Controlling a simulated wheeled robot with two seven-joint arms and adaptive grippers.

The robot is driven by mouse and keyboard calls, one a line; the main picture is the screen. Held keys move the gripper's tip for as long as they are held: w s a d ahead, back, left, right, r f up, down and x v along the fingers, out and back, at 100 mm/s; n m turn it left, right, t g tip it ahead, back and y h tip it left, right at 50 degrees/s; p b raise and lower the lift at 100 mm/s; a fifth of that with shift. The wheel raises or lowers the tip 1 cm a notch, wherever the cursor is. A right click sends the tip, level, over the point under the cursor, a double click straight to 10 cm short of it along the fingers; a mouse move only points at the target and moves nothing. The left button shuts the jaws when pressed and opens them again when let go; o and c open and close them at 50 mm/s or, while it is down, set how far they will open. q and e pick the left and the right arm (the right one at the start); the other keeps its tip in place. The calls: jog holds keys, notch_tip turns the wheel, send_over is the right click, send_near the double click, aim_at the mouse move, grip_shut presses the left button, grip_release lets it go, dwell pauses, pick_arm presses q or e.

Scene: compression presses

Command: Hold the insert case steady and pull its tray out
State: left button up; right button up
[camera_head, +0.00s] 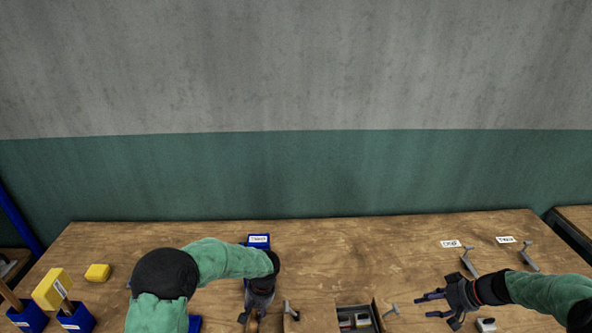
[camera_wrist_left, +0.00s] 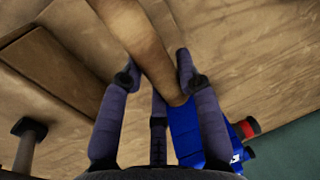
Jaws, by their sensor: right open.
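The wooden insert case (camera_head: 318,321) sits at the bottom edge of the head view, partly cut off. Its tray (camera_head: 377,316) shows open on the right, with small dark and coloured pieces inside. A grey handle (camera_head: 392,309) stands by the tray's right end. My left gripper (camera_head: 250,318) is left of the case, apart from it. In the left wrist view, its fingers (camera_wrist_left: 157,66) lie either side of a wooden handle leading to a blue block (camera_wrist_left: 190,130); whether they press on it is unclear. My right gripper (camera_head: 428,304) is open and empty, right of the tray.
Blue holders (camera_head: 76,319) and yellow blocks (camera_head: 97,272) stand at the left. Grey brackets (camera_head: 469,263) and white labels (camera_head: 451,244) lie at the right. A small white-topped piece (camera_head: 486,324) is near my right gripper. The tabletop's middle back is clear.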

pick_arm(q)
jog(key=o, duration=0.4)
jog(key=shift+o, duration=0.2)
